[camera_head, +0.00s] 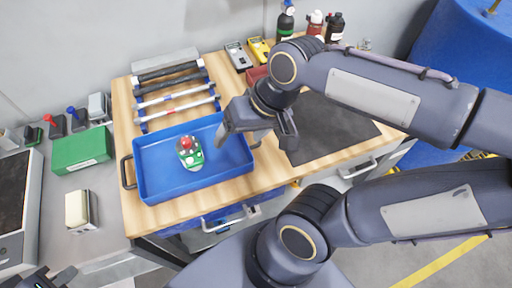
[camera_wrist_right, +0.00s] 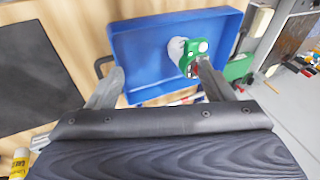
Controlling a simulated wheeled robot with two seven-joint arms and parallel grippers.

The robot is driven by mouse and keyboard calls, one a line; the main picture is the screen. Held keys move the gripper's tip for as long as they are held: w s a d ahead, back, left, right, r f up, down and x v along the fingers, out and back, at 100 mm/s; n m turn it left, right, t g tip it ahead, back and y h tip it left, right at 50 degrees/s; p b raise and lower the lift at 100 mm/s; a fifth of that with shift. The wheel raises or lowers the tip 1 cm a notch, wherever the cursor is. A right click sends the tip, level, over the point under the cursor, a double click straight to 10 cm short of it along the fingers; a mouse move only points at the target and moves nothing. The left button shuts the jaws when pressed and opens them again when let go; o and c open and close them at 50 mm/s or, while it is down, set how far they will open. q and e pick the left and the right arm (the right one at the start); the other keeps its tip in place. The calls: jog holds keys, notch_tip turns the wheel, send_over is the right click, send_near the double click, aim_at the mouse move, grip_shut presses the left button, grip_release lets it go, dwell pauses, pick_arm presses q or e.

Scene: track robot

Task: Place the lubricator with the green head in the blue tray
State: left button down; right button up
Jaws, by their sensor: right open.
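The lubricator (camera_head: 189,153), with a green head, a white part and a red part, is inside the blue tray (camera_head: 165,187) on the wooden worktop. In the right wrist view the lubricator (camera_wrist_right: 187,57) shows against the tray floor (camera_wrist_right: 150,60), close to the right-hand finger, which partly overlaps it. I cannot tell whether it stands upright. My right gripper (camera_head: 256,142) is open and empty over the tray's right side, to the right of the lubricator. It also shows in the right wrist view (camera_wrist_right: 162,74). My left gripper (camera_head: 50,277) is partly cut off at the bottom left corner.
A rack (camera_head: 172,87) with bars stands behind the tray. Several bottles (camera_head: 315,24) and a yellow meter (camera_head: 258,49) are at the back. A dark mat (camera_head: 335,130) lies to the right. A green box (camera_head: 82,150) stands on the left-hand counter.

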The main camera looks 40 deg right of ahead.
jog(key=shift+s+d+f+n+t, duration=0.2)
jog(key=shift+s+f+t, duration=0.2)
jog(key=shift+s, duration=0.25)
jog(key=shift+s+d+f+n+t, duration=0.1)
jog(key=shift+s+f+n+t, duration=0.1)
jog(key=shift+s+f+t, duration=0.35)
jog(key=shift+s+d+f+n+t, duration=0.1)
jog(key=shift+s+f+n+t, duration=0.15)
jog(key=shift+s, duration=0.5)
